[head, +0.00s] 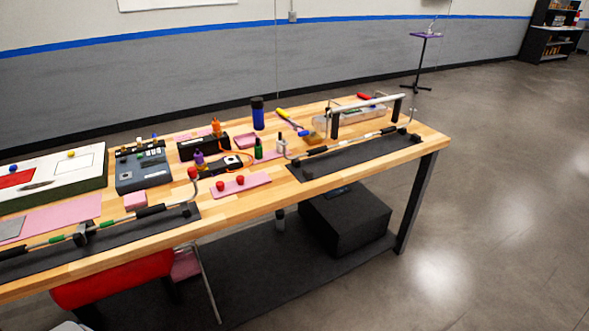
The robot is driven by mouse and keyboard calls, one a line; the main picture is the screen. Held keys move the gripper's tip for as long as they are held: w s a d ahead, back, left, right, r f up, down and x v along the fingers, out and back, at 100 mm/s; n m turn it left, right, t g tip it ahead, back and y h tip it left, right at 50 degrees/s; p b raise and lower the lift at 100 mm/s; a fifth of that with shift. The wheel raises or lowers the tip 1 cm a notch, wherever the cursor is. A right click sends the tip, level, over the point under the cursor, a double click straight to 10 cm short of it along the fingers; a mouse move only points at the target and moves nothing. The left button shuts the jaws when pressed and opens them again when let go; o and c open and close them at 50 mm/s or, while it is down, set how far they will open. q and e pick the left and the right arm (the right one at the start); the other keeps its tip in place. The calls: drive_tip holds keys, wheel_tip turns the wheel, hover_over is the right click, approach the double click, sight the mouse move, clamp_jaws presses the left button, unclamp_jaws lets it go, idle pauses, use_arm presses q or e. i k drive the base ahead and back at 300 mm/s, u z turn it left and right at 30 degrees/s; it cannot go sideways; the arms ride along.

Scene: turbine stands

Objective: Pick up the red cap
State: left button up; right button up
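Two small red caps, one on the left (220,186) and one on the right (240,180), sit side by side on a pink mat (258,181) at the table's front middle. A third red piece (193,173), round and cap-like, is at the upturned end of the left rod assembly (150,211). I cannot tell which of them is the task's red cap. Neither of my grippers is in view.
The wooden table (245,204) also carries a grey device (143,171), a dark blue bottle (257,114), an orange bottle (216,127) and a long rod assembly (343,147) at right. A black box (345,225) and red cylinder (110,280) are below. Floor at right is clear.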

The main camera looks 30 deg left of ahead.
sight(241, 179)
drive_tip(key=u, duration=0.15)
drive_tip(key=i, duration=1.1)
drive_tip(key=u, duration=0.6)
